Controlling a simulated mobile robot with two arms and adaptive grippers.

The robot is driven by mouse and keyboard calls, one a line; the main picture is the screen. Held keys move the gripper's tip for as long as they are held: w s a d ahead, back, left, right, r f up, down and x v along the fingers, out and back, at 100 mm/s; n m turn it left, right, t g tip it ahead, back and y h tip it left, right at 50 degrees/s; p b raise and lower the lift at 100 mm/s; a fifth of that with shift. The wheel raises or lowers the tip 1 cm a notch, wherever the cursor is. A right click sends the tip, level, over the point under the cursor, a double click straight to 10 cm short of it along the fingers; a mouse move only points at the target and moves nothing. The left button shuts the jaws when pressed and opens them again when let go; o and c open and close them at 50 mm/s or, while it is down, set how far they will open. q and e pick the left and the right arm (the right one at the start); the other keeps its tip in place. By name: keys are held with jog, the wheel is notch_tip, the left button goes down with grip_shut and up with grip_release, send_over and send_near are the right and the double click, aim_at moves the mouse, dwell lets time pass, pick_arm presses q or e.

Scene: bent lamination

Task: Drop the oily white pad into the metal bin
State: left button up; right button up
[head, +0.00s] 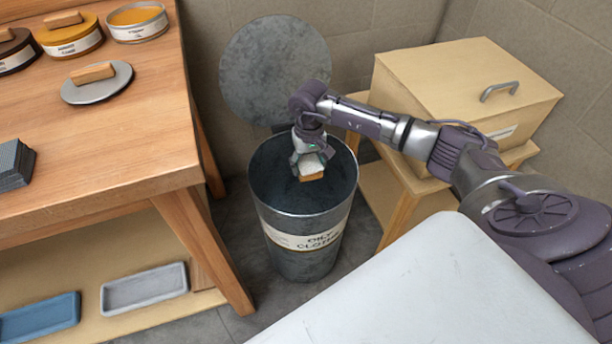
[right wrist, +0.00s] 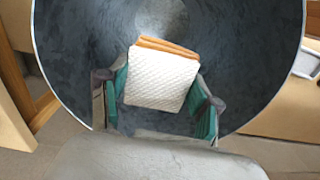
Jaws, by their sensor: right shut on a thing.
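The metal bin (head: 305,262) is a round grey can on the floor, labelled for oily cloths, with its lid (head: 275,70) raised open against the wall. My right gripper (head: 308,168) is inside the bin's mouth, shut on the white pad (head: 310,164). The pad has a quilted white face and an orange-brown layer at one edge. In the right wrist view the pad (right wrist: 162,80) sits between the green-lined fingers, with the dark bin interior (right wrist: 90,50) around it. My left gripper is not in view.
A pale wooden box (head: 460,80) on a stand is at the right. A white surface (head: 430,295) fills the lower right.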

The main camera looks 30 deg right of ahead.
jog(key=o, duration=1.1)
jog(key=shift+r, duration=0.1)
notch_tip(320, 180, up, 12)
jog(key=shift+f, duration=0.1)
